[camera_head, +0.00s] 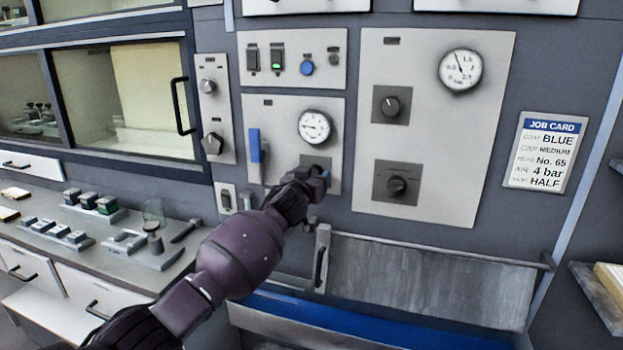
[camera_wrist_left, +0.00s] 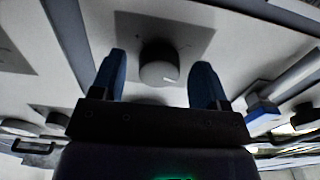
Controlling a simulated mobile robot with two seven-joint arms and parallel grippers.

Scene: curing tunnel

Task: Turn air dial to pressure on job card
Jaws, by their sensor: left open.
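The job card (camera_head: 544,151) on the right of the wall reads AIR 4 bar. A round white gauge (camera_head: 314,127) on the middle panel has its needle pointing left. My left gripper (camera_head: 324,176) is at the panel just below this gauge and hides the dial there in the head view. In the left wrist view the dial (camera_wrist_left: 159,66), a round grey knob on a darker square plate, sits between the two blue fingers of my left gripper (camera_wrist_left: 160,60). The fingers are open, with a gap on each side of the knob. My right gripper is not in view.
A blue lever (camera_head: 255,146) stands left of the gauge. The right panel (camera_head: 445,120) has another gauge (camera_head: 460,70) and two black knobs. A grey flap (camera_head: 430,280) and blue trough (camera_head: 310,318) lie below. A counter with small items is at left.

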